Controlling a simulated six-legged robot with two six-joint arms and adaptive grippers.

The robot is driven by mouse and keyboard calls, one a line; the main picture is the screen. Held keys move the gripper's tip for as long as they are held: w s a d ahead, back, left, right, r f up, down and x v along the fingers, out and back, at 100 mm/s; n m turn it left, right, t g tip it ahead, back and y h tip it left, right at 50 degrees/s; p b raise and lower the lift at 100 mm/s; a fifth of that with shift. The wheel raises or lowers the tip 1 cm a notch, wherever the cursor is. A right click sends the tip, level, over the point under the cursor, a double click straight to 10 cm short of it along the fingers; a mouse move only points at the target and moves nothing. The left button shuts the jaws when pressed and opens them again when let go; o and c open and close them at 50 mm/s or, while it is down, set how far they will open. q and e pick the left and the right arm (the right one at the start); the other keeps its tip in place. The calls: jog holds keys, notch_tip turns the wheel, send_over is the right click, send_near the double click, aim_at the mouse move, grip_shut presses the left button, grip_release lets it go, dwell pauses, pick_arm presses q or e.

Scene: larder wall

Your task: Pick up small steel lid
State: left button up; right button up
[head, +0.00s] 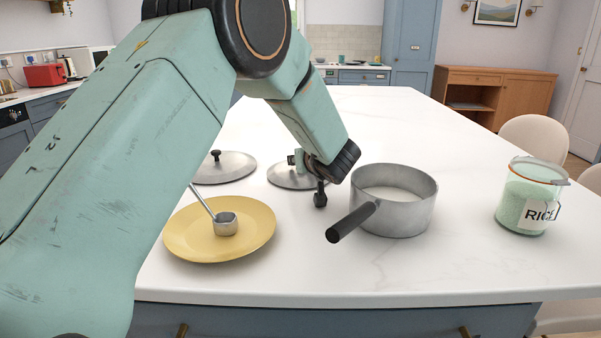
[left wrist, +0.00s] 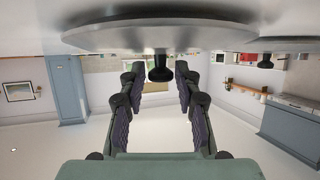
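The small steel lid (head: 281,178) lies on the white worktop, left of the saucepan, partly hidden behind my left gripper (head: 308,177). In the left wrist view, which is upside down, the lid (left wrist: 160,36) fills the top, with its dark knob (left wrist: 160,69) pointing down. My left gripper (left wrist: 154,77) is open there, its fingers apart to either side of the knob. I see no contact with the knob. A larger steel lid (head: 228,168) with a black knob lies further left. My right gripper is not in view.
A grey saucepan (head: 410,213) with pale contents stands close right of my left gripper, its dark handle pointing to the front left. A yellow plate (head: 188,245) bears a small steel ladle (head: 225,225). A rice jar (head: 527,200) stands at the right. The worktop behind is clear.

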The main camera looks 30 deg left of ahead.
pick_arm(q)
jog(key=shift+r, duration=0.1)
grip_shut()
notch_tip(320, 180, up, 18)
jog(key=p, duration=0.7)
jog(key=shift+p, duration=0.35)
